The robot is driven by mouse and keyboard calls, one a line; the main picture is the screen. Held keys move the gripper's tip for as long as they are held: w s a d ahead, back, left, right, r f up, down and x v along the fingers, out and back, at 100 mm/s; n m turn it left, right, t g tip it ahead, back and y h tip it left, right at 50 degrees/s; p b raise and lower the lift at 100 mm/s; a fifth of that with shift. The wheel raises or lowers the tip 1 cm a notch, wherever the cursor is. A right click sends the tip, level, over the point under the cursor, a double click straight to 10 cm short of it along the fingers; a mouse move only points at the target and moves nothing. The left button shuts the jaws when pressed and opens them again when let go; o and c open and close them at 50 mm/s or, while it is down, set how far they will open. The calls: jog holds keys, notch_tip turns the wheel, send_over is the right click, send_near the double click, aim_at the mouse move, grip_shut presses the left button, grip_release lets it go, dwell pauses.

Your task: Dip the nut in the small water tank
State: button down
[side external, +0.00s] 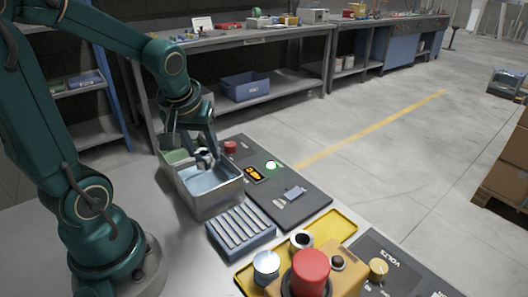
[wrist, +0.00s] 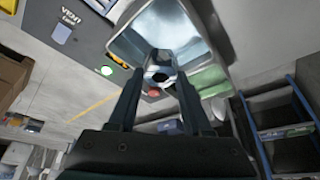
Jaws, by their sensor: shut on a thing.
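The small water tank (side external: 212,207) is an open metal box with pale blue water inside, on the bench in the side view. It also shows at the top of the wrist view (wrist: 120,47). My gripper (side external: 204,153) is over the back part of the tank, pointing down. In the wrist view, my gripper (wrist: 161,76) is shut on the nut (wrist: 160,57), a small grey metal piece with a dark hole. The nut appears above the water near the tank's rim; its exact height is hard to tell.
A green-floored compartment (side external: 177,156) adjoins the tank at the back. To the right is a dark panel (side external: 300,208) with a lit green lamp (side external: 271,165) and a red button (side external: 230,147). A slotted blue rack (side external: 240,233) and yellow tray (side external: 343,226) lie in front.

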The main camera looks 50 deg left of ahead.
aim_at(203, 165)
jog(key=shift+f, duration=3.9)
jog(key=shift+r, duration=0.25)
dwell(2.0)
jog(key=shift+a+r, duration=0.1)
jog(key=shift+r, duration=4.15)
